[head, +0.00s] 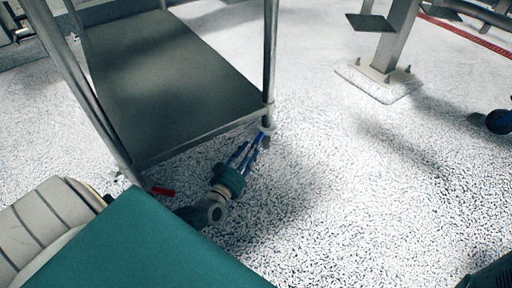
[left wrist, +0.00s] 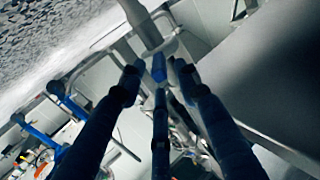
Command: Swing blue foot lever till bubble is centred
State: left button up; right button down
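The blue foot lever (head: 261,139) is at the foot of the metal frame's right-hand leg, low over the floor. My left gripper (head: 247,153) reaches towards it from below left, close to the leg. In the left wrist view, its dark fingers (left wrist: 158,78) stand apart, with a bright blue piece, apparently the lever (left wrist: 158,68), between the tips. Whether a finger touches it I cannot tell. A red foot lever (head: 163,191) lies by the frame's near leg. The bubble is not visible.
The frame's grey lower shelf (head: 165,75) lies above and left of my left gripper, with metal legs at its corners. A bolted post base (head: 378,82) stands at upper right. A dark caster-like object (head: 499,121) is at the right edge. The speckled floor between is clear.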

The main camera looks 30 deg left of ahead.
aim_at(262, 133)
pick_arm(q)
jog(key=w, duration=0.1)
jog(key=w+b, duration=0.1)
jog(key=w, duration=0.2)
jog(key=shift+w+a+b, duration=0.1)
jog(key=shift+a+b, duration=0.15)
jog(key=shift+b, duration=0.1)
grip_shut()
